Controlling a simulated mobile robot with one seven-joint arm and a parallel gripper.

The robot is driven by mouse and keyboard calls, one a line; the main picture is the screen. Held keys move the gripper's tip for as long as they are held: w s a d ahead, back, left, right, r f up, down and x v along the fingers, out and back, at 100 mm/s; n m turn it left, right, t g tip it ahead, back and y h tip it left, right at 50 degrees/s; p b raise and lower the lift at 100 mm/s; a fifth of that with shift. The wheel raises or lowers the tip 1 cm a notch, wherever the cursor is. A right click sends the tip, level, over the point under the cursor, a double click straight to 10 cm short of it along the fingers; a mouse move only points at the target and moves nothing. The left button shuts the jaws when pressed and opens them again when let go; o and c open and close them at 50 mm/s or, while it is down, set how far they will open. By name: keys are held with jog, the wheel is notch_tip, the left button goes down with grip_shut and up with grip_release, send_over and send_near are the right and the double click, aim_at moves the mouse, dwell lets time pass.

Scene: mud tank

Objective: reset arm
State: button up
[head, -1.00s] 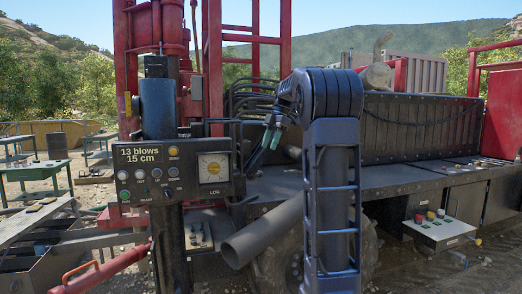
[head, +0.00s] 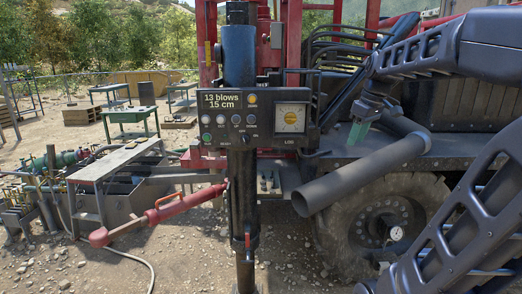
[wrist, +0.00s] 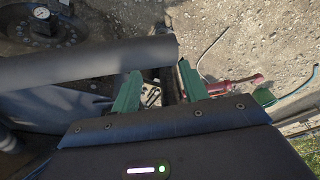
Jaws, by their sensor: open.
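My gripper (wrist: 160,92) shows in the wrist view with its two green fingers spread apart and nothing between them. In the head view my gripper (head: 357,132) is at the right, pointing down beside the large grey pipe (head: 365,170), in front of the truck bed. My arm reaches in from the right side and is bent. In the wrist view the grey pipe (wrist: 75,65) crosses at the left, close to the left finger; I cannot tell whether they touch.
A control panel (head: 252,118) reading "13 blows 15 cm" hangs on a dark vertical column. A red cylinder with a handle (head: 172,210) juts left from it. A truck wheel (head: 378,222) with a gauge is below the pipe.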

jog(key=s+a+f+m+t+h, duration=0.1)
jog(key=s+f+m+t+h, duration=0.1)
jog(key=s+f+m, duration=0.6)
jog(key=s+f, duration=0.3)
jog(key=shift+s+a+f+t, duration=0.2)
jog(key=shift+a+f+t, duration=0.1)
jog(key=shift+f, duration=0.1)
